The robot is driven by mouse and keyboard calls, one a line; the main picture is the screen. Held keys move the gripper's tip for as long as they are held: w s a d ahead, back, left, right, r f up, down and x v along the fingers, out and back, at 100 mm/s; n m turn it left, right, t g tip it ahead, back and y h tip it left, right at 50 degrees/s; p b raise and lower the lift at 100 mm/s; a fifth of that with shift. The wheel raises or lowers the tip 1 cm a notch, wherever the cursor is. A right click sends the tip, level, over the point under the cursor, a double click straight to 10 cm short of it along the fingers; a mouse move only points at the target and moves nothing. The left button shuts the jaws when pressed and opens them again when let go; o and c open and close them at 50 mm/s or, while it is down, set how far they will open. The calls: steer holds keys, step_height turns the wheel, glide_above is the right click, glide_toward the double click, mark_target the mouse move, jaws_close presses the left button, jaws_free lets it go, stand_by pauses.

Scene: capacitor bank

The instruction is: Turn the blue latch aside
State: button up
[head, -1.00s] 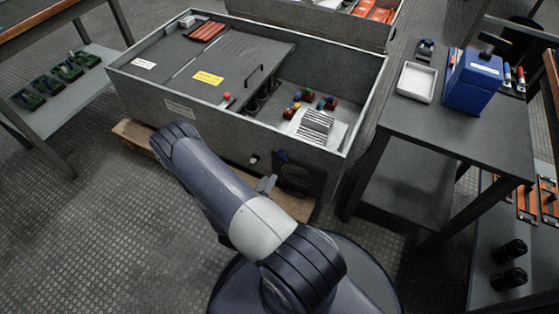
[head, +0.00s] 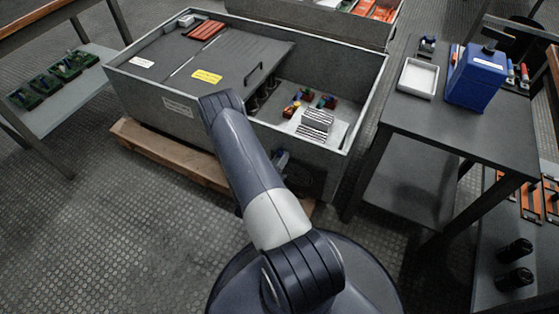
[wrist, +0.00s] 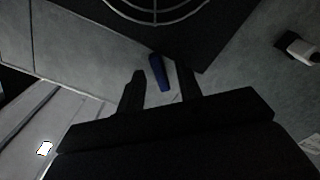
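The blue latch (wrist: 159,72) is a short blue bar on the grey front wall of the cabinet, just beside a black panel with a round grille. In the wrist view it stands nearly upright, tilted a little. My gripper (wrist: 162,70) is open, with one dark finger on each side of the latch in the picture. Gaps show between the latch and both fingers. I cannot tell how far the fingertips are from the wall. In the head view my arm hides most of the gripper and the latch area.
The grey cabinet (head: 355,120) stands on a wooden pallet (head: 170,152). The black grille panel (wrist: 190,35) is close to my fingers. A black and white fitting (wrist: 296,46) sticks out at right. A table (head: 455,135) with a blue box (head: 476,80) stands right of the cabinet.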

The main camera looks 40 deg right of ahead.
steer(key=shift+c, duration=0.4)
jaws_close()
steer(key=shift+n, duration=0.3)
steer(key=shift+n+b, duration=0.8)
steer(key=shift+n, duration=3.4)
steer(key=shift+o, duration=0.4)
jaws_free()
